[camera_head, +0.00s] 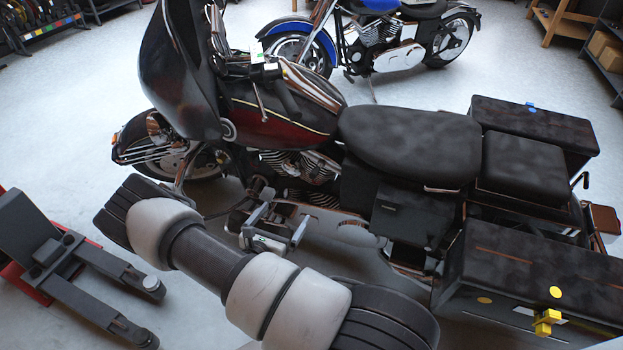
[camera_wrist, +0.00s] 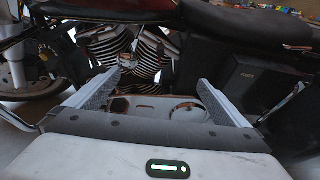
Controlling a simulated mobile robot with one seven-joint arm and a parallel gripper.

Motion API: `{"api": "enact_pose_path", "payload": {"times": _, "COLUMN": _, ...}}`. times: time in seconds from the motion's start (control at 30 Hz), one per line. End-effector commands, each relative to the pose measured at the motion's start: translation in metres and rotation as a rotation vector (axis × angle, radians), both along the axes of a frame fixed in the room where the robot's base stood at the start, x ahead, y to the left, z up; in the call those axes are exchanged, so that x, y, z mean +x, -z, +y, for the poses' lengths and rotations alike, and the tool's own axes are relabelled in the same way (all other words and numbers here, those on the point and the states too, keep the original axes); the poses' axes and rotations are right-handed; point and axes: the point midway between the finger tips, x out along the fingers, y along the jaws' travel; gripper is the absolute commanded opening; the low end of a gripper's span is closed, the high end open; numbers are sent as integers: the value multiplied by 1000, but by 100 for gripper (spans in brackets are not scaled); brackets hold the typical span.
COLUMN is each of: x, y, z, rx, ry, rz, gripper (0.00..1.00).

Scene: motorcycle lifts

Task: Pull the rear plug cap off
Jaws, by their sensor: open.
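The dark red and black motorcycle (camera_head: 410,140) stands in the middle of the head view. Its engine shows as two finned cylinders in the wrist view, the left one (camera_wrist: 103,46) and the right one (camera_wrist: 151,52). I cannot make out the rear plug cap in either view; it is too small or hidden in the dark. My gripper (camera_head: 286,208) is beside the engine, low on the bike's near side. In the wrist view my gripper (camera_wrist: 159,79) is open, with the engine's lower covers showing between its fingers. Nothing is held.
A near saddlebag (camera_head: 520,265) with a yellow latch juts out at the right. A dark box-shaped side cover (camera_wrist: 246,78) is right of the fingers. A dark-armed floor stand (camera_head: 75,265) is at the left. A blue motorcycle (camera_head: 385,45) stands behind, with open floor between.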

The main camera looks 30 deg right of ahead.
Motion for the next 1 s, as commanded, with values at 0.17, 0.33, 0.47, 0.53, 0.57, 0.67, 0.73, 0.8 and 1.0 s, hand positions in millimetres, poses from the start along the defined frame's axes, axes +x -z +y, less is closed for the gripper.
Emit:
{"api": "enact_pose_path", "payload": {"times": 0.17, "x": 0, "y": 0, "z": 0, "rx": 0, "ry": 0, "rz": 0, "gripper": 100}}
{"api": "enact_pose_path", "payload": {"times": 0.33, "x": 0, "y": 0, "z": 0, "rx": 0, "ry": 0, "rz": 0, "gripper": 100}}
{"api": "enact_pose_path", "payload": {"times": 0.47, "x": 0, "y": 0, "z": 0, "rx": 0, "ry": 0, "rz": 0, "gripper": 100}}
{"api": "enact_pose_path", "payload": {"times": 0.53, "x": 0, "y": 0, "z": 0, "rx": 0, "ry": 0, "rz": 0, "gripper": 100}}
{"api": "enact_pose_path", "payload": {"times": 0.57, "x": 0, "y": -1, "z": 0, "rx": 0, "ry": 0, "rz": 0, "gripper": 100}}
{"api": "enact_pose_path", "payload": {"times": 0.67, "x": -3, "y": -3, "z": 6, "rx": 0, "ry": -2, "rz": 0, "gripper": 100}}
{"api": "enact_pose_path", "payload": {"times": 0.73, "x": -9, "y": -5, "z": 13, "rx": 0, "ry": -3, "rz": 0, "gripper": 100}}
{"api": "enact_pose_path", "payload": {"times": 0.8, "x": -16, "y": -9, "z": 23, "rx": -1, "ry": -4, "rz": 1, "gripper": 100}}
{"api": "enact_pose_path", "payload": {"times": 1.0, "x": -40, "y": -16, "z": 53, "rx": 0, "ry": -4, "rz": 0, "gripper": 100}}
